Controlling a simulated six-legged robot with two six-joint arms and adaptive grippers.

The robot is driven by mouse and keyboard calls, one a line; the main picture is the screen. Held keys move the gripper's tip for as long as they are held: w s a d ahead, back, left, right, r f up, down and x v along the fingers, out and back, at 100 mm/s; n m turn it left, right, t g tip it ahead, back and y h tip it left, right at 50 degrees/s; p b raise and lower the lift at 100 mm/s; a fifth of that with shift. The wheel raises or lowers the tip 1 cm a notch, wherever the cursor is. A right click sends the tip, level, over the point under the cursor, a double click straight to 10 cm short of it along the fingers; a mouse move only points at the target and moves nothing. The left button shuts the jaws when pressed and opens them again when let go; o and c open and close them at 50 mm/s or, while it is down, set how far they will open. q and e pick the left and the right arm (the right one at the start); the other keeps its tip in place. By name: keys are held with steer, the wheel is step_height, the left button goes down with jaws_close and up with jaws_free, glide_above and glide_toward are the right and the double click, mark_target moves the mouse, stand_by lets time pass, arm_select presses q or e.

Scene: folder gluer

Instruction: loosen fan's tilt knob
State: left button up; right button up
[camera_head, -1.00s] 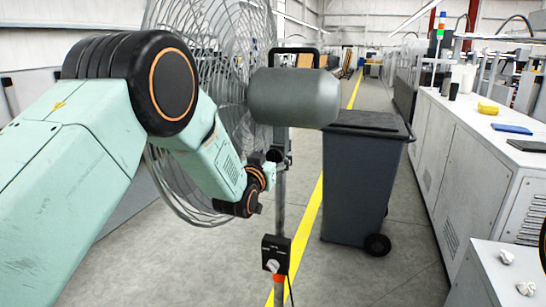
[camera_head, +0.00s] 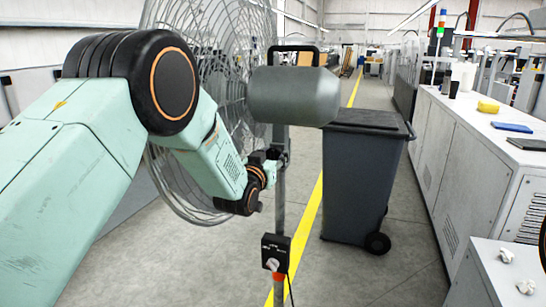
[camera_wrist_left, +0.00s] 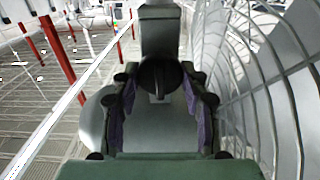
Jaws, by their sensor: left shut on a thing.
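The fan has a wire cage (camera_head: 212,50) and a grey motor housing (camera_head: 293,97) on a thin pole (camera_head: 280,200). My left gripper (camera_head: 274,158) is at the pole just below the housing, partly hidden by its own wrist. In the left wrist view, the dark round tilt knob (camera_wrist_left: 160,76) sits between the purple-padded fingers of my left gripper (camera_wrist_left: 160,88), which are shut on it. The knob is too small to make out in the head view.
A control box (camera_head: 275,252) with a dial hangs low on the pole. A dark wheeled bin (camera_head: 362,185) stands just right of the fan. White machine cabinets (camera_head: 465,150) line the right side. The cage wires (camera_wrist_left: 262,80) run close beside the gripper in the wrist view.

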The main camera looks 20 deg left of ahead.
arm_select(q)
steer(key=shift+m+b, duration=0.3)
steer(key=shift+m, duration=0.3)
steer(key=o, duration=0.8)
steer(key=shift+f, duration=0.1)
steer(key=o, duration=0.3)
steer(key=shift+w+f, duration=0.1)
steer(key=shift+w, duration=0.15)
steer(key=shift+o, duration=0.2)
steer(key=shift+s, duration=0.25)
